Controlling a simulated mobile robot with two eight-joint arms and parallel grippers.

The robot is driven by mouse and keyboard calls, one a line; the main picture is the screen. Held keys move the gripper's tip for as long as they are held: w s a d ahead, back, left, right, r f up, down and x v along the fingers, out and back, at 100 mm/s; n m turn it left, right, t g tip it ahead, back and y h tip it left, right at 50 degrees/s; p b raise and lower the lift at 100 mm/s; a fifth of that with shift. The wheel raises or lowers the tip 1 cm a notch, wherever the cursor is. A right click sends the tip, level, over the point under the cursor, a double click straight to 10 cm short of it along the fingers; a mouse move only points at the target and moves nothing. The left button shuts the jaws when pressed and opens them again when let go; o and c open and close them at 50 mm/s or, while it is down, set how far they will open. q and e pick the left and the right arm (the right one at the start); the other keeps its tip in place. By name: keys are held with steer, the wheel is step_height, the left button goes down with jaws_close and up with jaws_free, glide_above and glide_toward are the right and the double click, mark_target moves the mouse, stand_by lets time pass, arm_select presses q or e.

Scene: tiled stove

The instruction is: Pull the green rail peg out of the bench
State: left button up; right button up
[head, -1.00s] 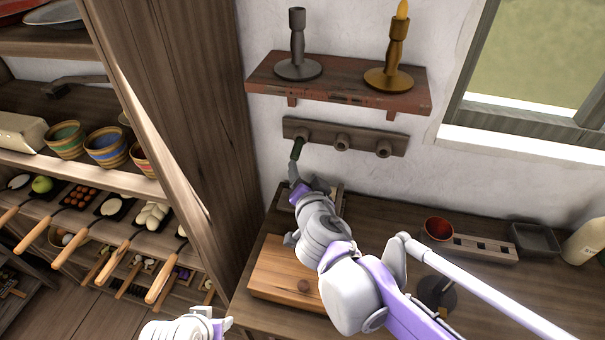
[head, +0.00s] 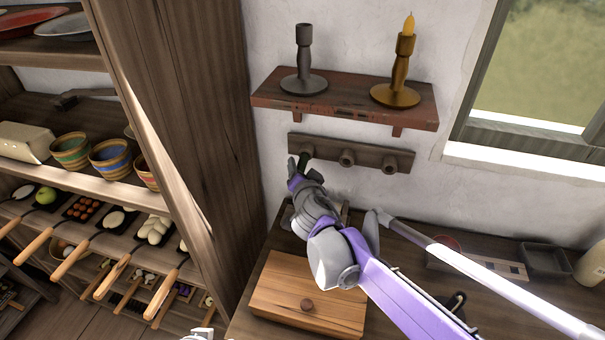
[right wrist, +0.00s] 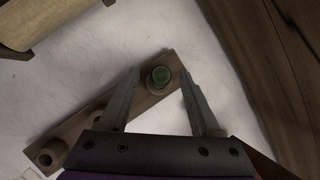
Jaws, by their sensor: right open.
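The green peg (head: 304,159) sits in the leftmost socket of a dark wooden rail (head: 376,159) on the wall, not in a bench. In the right wrist view its round green end (right wrist: 160,76) faces the camera, inside the socket rim. My right gripper (head: 297,166) is at the peg, its hand partly hiding it in the head view. In the right wrist view its two fingers (right wrist: 160,84) are open, one on each side of the peg, with gaps between. Of my left arm only a small white piece shows at the bottom edge of the head view; its jaws cannot be made out.
A red shelf (head: 345,99) above the rail holds a dark candlestick (head: 303,75) and a brass one with a candle (head: 397,75). A wooden cabinet side (head: 190,110) stands close on the left. Below lie a wooden board (head: 305,295) and a grey tray (head: 545,258).

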jaws_close()
stand_by(0.6)
